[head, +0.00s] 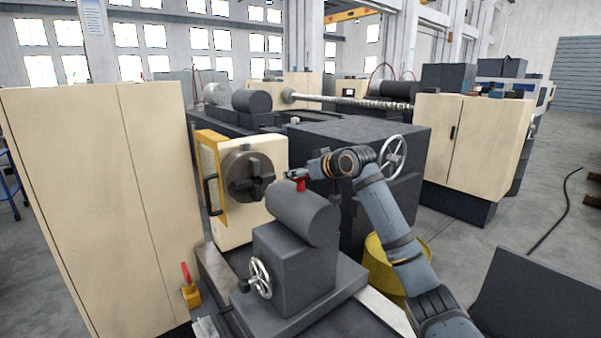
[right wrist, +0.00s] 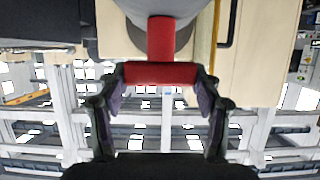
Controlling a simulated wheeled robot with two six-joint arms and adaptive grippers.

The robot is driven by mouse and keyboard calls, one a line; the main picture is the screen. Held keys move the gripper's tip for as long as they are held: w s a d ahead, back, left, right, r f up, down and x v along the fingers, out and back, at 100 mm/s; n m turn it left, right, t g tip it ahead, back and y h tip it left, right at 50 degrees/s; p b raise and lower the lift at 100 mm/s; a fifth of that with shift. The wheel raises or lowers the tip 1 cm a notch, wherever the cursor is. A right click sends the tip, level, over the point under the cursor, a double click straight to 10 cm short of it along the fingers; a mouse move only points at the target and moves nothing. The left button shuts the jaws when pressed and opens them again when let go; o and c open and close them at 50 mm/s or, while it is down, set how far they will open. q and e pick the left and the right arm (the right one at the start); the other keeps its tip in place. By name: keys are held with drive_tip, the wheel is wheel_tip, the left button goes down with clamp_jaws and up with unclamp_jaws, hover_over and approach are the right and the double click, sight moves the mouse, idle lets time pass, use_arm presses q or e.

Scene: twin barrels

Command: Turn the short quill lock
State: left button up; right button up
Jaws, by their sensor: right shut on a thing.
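The short quill lock (head: 301,185) is a small red handle on top of the grey tailstock barrel (head: 300,213). In the right wrist view the lock (right wrist: 160,73) is a red T shape, its crossbar between the two fingers. My right gripper (head: 296,174) comes in from the right and is shut on the lock. It also shows in the right wrist view (right wrist: 161,85), with a finger at each end of the crossbar. In the head view the gripper partly hides the lock's top. My left gripper is not in view.
A grey handwheel (head: 260,278) sits on the tailstock's left side. A red lever on a yellow block (head: 190,292) stands at lower left. A dark chuck (head: 249,176) faces the barrel. A tall beige cabinet (head: 95,200) fills the left. A yellow drum (head: 383,268) stands behind my right arm.

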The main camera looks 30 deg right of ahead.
drive_tip(key=shift+r, duration=0.1)
drive_tip(key=shift+c, duration=0.3)
drive_tip(key=shift+h+p, duration=0.3)
drive_tip(key=shift+p, duration=0.05)
drive_tip(key=m+h+p, duration=0.2)
drive_tip(key=m+h, duration=0.1)
drive_tip(key=shift+a+r+p, duration=0.1)
drive_tip(key=shift+r+p, duration=0.15)
drive_tip(key=shift+p, duration=0.15)
drive_tip(key=shift+m+g+h+p, duration=0.4)
drive_tip(key=shift+m+h+p, duration=0.35)
drive_tip(key=shift+m+h, duration=0.2)
drive_tip(key=shift+f+m+g+h+p, duration=0.1)
drive_tip(key=shift+m+g+h+p, duration=0.35)
drive_tip(key=shift+m+h, duration=0.45)
drive_tip(key=m+g+h, duration=0.2)
drive_tip(key=h, duration=0.1)
drive_tip(key=shift+f+m, duration=0.1)
drive_tip(key=shift+m, duration=0.25)
drive_tip(key=m+g+h, duration=0.3)
drive_tip(key=m+g, duration=0.2)
drive_tip(key=shift+m+g+h, duration=0.65)
drive_tip(key=shift+m+g, duration=0.95)
drive_tip(key=shift+g, duration=0.05)
drive_tip(key=shift+m, duration=0.3)
